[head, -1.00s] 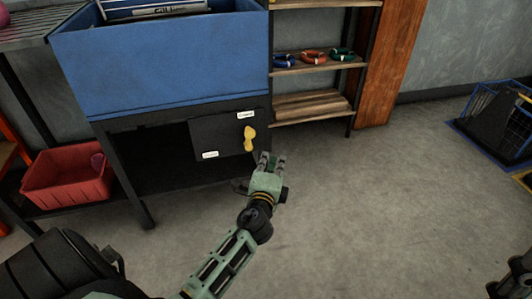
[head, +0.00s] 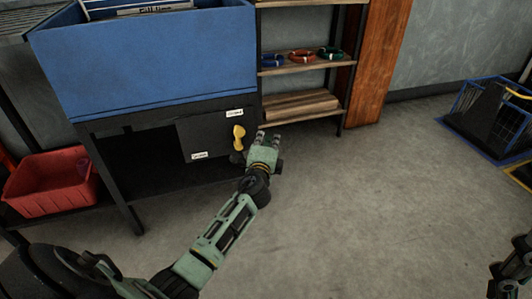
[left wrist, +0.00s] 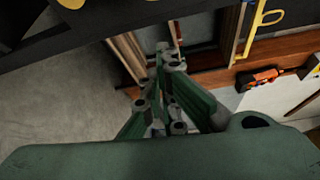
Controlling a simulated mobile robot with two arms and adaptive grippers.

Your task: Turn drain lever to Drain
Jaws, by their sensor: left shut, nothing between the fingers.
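The yellow drain lever (head: 239,137) sits on a dark panel (head: 205,140) below the blue tank (head: 150,60). It stands nearly upright, with its wider end at the top. One white label (head: 234,113) is above it and another (head: 199,155) at lower left; their words are too small to read. My left gripper (head: 265,138) is just right of the lever, about level with it, shut and empty. I cannot tell whether it touches the lever. The left wrist view shows its closed fingers (left wrist: 168,90). A dark part of my right arm shows at lower right; its fingers are unclear.
A red crate (head: 50,185) stands at the left. A wooden shelf (head: 300,105) with coloured rings is behind my left gripper. A blue wire cage (head: 490,115) is at the far right. The concrete floor (head: 370,200) in the middle is clear.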

